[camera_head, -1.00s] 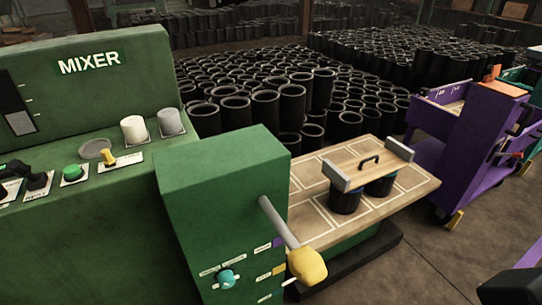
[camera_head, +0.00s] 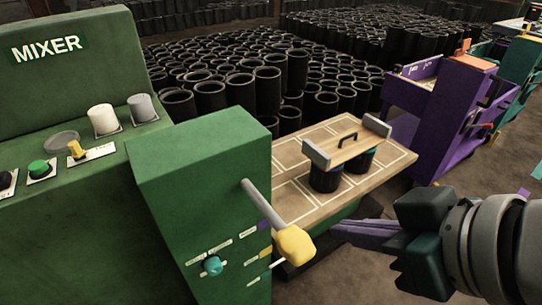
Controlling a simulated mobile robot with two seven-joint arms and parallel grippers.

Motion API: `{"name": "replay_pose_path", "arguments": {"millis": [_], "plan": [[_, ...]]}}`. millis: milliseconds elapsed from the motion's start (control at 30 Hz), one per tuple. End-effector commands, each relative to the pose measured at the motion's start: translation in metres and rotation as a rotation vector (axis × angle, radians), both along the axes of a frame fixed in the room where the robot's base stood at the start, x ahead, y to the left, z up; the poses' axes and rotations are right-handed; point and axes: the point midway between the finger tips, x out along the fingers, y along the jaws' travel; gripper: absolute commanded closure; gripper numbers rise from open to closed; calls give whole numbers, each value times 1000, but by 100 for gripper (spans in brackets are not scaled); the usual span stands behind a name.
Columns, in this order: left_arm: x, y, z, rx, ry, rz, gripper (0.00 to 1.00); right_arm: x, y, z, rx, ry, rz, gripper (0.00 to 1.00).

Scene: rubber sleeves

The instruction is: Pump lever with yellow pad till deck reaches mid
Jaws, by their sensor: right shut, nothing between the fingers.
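The lever (camera_head: 262,206) is a grey rod on the green lift housing. It slopes down to the right and ends in a yellow pad (camera_head: 295,245). The wooden deck (camera_head: 393,163) lies behind the housing, marked with white rectangles. Coloured level marks, purple and yellow, are on the housing face beside the lever. My right gripper (camera_head: 338,232) comes in from the right with its fingers shut and empty. Its tips point left, a little to the right of the yellow pad, and appear apart from it. My left gripper is out of view.
A wooden board with a black handle (camera_head: 349,142) rests over black sleeves (camera_head: 325,180) on the deck. A teal knob (camera_head: 212,266) is on the housing. The green mixer panel (camera_head: 75,75) stands left. A purple cart (camera_head: 447,115) stands right. Many black sleeves fill the background.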

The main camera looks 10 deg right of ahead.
Motion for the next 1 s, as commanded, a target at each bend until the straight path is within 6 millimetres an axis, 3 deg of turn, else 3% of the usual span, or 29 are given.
{"name": "replay_pose_path", "arguments": {"millis": [500,700,1000], "plan": [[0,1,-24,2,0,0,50,65,24,-70,0,-1,1,100],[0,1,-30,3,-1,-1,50,64,24,-99,-1,1,1,100],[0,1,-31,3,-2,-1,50,63,23,-108,-1,0,1,100]]}}
